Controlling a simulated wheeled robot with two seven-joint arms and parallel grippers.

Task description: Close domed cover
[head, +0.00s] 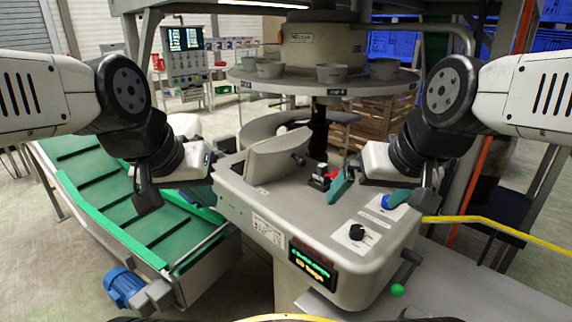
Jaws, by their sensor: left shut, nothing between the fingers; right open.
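The domed cover appears to be the grey curved shell (278,154) standing on top of the machine, with a small black knob at its right end. Whether it is fully open cannot be told from this view. My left gripper (203,195) is left of the cover, over the machine's left edge, shut and empty, and apart from the cover. My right gripper (368,192) is right of the cover, above the machine top, with its teal fingers spread apart and nothing between them.
A black-and-red switch (322,178) stands on the machine top (290,205) between cover and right gripper. Black (356,232) and blue (388,202) knobs sit in front right. A green conveyor (110,190) is at left. A round table with bowls (322,80) stands behind.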

